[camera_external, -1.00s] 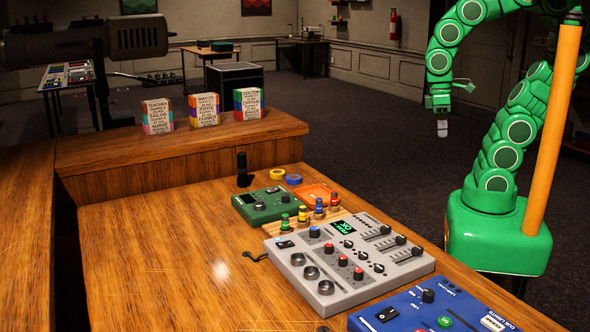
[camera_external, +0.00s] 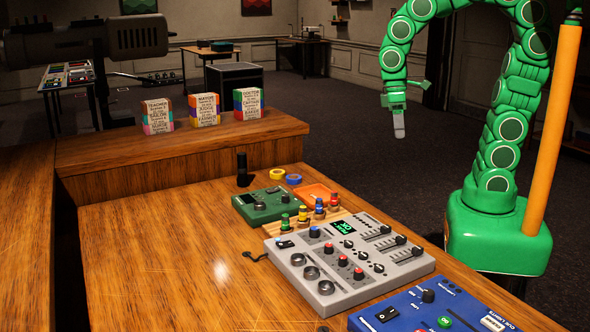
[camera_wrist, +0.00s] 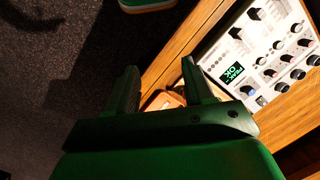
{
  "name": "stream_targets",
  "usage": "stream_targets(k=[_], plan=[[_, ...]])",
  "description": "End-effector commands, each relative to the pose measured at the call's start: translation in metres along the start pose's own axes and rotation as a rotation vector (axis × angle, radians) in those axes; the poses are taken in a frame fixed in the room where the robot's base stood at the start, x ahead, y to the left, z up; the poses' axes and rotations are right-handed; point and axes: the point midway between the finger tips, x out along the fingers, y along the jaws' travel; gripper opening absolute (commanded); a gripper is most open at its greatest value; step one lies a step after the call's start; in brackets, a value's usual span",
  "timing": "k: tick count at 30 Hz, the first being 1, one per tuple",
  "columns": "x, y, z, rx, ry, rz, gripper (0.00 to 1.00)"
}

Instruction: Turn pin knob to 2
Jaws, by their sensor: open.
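The grey mixer (camera_external: 318,296) sits on the wooden desk, with rows of black, red and blue-topped knobs, sliders and a small green-lit screen. It also shows at the right of the wrist view (camera_wrist: 224,43), with black and white-based knobs. I cannot tell which knob is the pin knob, and the labels are too small to read. My gripper (camera_external: 399,128) hangs in the air beyond the desk's right edge, apart from the mixer. In the wrist view my gripper (camera_wrist: 160,72) is open, its two dark fingers spread with nothing held.
A green box (camera_external: 263,206) with a knob, an orange tray (camera_external: 315,192) and several coloured pegs (camera_external: 302,214) stand behind the mixer. A blue control box (camera_external: 405,312) is at the front right. The desk (camera_external: 160,265) left of the mixer is mostly clear.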

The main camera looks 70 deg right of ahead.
Motion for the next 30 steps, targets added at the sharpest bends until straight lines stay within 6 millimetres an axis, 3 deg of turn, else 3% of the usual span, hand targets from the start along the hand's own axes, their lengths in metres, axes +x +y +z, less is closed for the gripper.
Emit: stream_targets(k=[17, 30], plan=[[0.006, -0.012, -0.147, -0.028, 0.068, 0.021, 0.52], [0.037, -0.035, -0.254, -0.081, 0.113, 0.028, 0.52]])
